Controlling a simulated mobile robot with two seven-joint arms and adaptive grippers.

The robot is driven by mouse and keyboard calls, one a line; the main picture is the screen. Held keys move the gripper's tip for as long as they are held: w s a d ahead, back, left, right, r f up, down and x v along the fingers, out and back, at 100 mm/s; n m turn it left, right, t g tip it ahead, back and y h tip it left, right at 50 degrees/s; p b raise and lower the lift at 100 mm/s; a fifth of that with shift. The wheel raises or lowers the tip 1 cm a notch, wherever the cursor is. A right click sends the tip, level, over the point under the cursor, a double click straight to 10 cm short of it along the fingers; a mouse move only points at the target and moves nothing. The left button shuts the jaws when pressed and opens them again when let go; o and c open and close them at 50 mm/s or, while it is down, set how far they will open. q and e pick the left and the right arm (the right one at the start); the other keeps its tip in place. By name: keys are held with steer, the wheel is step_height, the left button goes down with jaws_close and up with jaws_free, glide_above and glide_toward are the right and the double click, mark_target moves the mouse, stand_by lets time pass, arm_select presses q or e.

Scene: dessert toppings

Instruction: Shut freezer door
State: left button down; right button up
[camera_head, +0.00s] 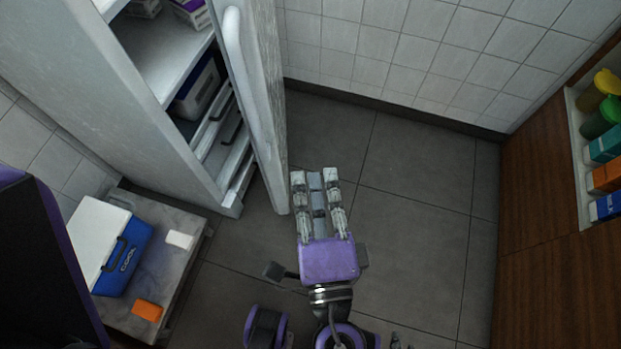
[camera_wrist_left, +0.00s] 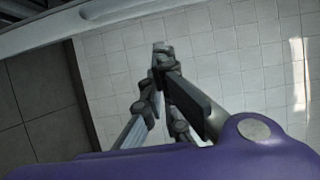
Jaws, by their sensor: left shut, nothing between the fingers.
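The freezer (camera_head: 130,110) stands at the upper left, with its inside showing. Its door (camera_head: 262,110) is open and reaches toward me, with a long pale handle (camera_head: 232,45) on it. My left gripper (camera_head: 316,178) is shut and empty. In the head view its fingers lie just right of the door's near end; whether they touch it I cannot tell. The left wrist view shows the fingers (camera_wrist_left: 160,52) against the tiled wall, with a pale edge, perhaps the door's, across the top. Small grey tips at the head view's bottom edge may be my right gripper (camera_head: 401,343).
A low grey stand (camera_head: 185,262) at the left holds a blue and white cooler box (camera_head: 125,258), a white block and an orange block. A wooden cabinet (camera_head: 545,230) with bottles and boxes is at the right. The tiled floor (camera_head: 415,200) between is clear.

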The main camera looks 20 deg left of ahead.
arm_select(q)
steer(key=w+a, duration=0.6)
steer(key=shift+a+p, duration=0.4)
steer(key=shift+p, duration=0.05)
steer(key=shift+w, duration=0.1)
